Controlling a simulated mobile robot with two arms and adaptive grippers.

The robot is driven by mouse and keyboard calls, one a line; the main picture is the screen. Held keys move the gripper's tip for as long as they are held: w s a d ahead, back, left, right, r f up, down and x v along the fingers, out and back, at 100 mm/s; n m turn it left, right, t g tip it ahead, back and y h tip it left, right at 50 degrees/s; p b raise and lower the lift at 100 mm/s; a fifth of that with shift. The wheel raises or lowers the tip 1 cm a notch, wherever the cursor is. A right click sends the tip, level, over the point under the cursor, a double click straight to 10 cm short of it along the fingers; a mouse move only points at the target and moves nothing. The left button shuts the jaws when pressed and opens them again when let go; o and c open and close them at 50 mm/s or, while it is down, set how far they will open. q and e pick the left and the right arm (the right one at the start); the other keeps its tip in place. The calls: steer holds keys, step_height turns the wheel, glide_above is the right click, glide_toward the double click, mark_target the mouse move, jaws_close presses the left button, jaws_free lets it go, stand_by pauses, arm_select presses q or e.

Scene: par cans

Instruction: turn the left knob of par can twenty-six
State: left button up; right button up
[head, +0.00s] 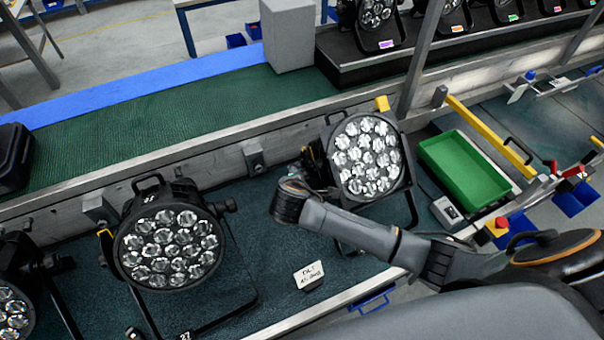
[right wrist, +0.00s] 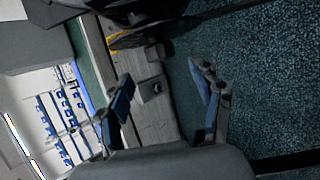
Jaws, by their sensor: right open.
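In the head view a par can with a cluster of clear lenses (head: 367,155) stands on the dark green mat, right of centre. Its number does not show; the par can to its left (head: 170,247) has a label reading 27. The left knob of the right-hand par can cannot be made out; my right wrist is close in front of that side. My right arm reaches in from the right, and its gripper is mostly hidden there. In the right wrist view my right gripper (right wrist: 163,98) is open and empty, with a dark par can part (right wrist: 143,36) beyond its fingertips.
A white card (head: 309,275) with writing stands on the mat. A metal rail with small grey boxes (head: 254,155) runs behind the par cans.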

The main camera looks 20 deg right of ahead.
steer(key=x, duration=0.6)
steer(key=shift+w+f+p, duration=0.1)
steer(key=shift+w+p, duration=0.05)
steer(key=shift+p, duration=0.15)
steer(key=shift+w+d+f, duration=0.25)
steer(key=shift+w+f, duration=0.05)
steer(key=shift+f, duration=0.05)
steer(key=c, duration=1.1)
arm_select(q)
steer(key=shift+w+d+r, duration=0.2)
steer(key=shift+w+d, duration=0.15)
steer(key=shift+w, duration=0.15)
steer(key=shift+w+d+r, duration=0.2)
steer(key=shift+w+d, duration=0.1)
steer(key=shift+w, duration=0.2)
arm_select(e)
steer(key=shift+f, duration=0.1)
steer(key=shift+c, duration=0.2)
